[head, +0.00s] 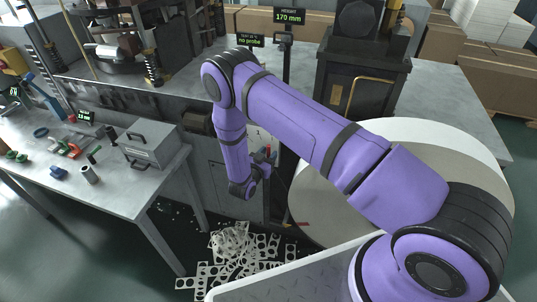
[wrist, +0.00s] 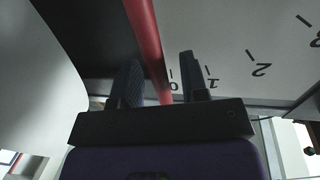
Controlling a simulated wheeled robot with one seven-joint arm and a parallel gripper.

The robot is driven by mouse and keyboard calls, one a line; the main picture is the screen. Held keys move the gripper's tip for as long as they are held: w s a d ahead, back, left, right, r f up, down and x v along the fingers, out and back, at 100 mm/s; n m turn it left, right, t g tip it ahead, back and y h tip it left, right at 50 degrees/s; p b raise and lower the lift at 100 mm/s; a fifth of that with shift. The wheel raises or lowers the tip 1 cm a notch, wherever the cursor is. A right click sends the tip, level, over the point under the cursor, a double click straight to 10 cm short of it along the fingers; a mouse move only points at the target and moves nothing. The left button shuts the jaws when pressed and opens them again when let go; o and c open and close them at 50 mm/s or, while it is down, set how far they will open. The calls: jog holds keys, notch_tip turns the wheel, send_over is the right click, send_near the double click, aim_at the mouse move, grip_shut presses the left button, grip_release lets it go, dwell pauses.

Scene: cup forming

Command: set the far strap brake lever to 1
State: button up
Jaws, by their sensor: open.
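A red lever (wrist: 146,38) runs down through the wrist view, with its lower end by the 0 of a pale scale plate (wrist: 225,35). The plate carries black marks 0, 1, 2 and 3, rising to the right. My gripper (wrist: 158,62) is open, with one dark finger on each side of the red lever. The right finger stands between the lever and the 1. I cannot tell whether either finger touches the lever. In the head view my gripper (head: 263,168) is low beside the machine front, and a small red part shows there. A second strap brake lever cannot be made out.
A large pale round reel (head: 420,135) stands right of my gripper, partly behind my arm. Perforated metal scrap (head: 235,243) lies on the floor below. A grey workbench (head: 110,190) with tools and a metal box (head: 150,143) is at the left.

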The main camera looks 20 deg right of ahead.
jog(key=shift+w+d, duration=0.1)
jog(key=shift+d, duration=0.05)
grip_shut()
jog(key=shift+w+a+n, duration=0.35)
jog(key=shift+a+n, duration=0.2)
jog(key=shift+n, duration=0.15)
jog(key=shift+w+a+f+n+t+h, duration=0.15)
jog(key=shift+w+a+n, duration=0.2)
jog(key=shift+n, duration=0.3)
jog(key=shift+w+a+f+n+t+h, duration=0.2)
jog(key=shift+a+n, duration=0.15)
jog(key=shift+n, duration=0.3)
grip_release()
jog(key=shift+a, duration=0.1)
